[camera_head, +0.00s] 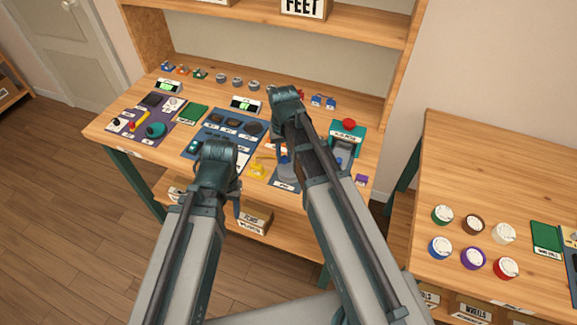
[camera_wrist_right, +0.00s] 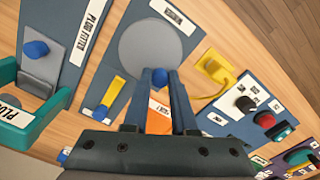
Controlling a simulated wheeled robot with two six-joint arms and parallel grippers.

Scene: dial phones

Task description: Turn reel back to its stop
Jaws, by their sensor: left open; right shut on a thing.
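The reel (camera_wrist_right: 150,52) is a flat grey disc on a dark blue board in the right wrist view. In the head view a grey round part (camera_head: 289,172), apparently the reel, shows partly behind my right arm. My right gripper (camera_wrist_right: 160,80) is shut at the disc's near edge, on what looks like a small blue peg, mostly hidden between the fingertips. I cannot tell the reel's turn angle or where its stop is. My left gripper (camera_head: 237,205) is open and empty, in front of the bench's near edge, apart from the reel.
Beside the reel are a yellow part (camera_wrist_right: 215,70), a yellow strip (camera_wrist_right: 113,90) and a teal fixture (camera_wrist_right: 38,120). A board with several dark knobs (camera_head: 220,125) lies left of it. A second table (camera_head: 500,170) with several dials stands at the right.

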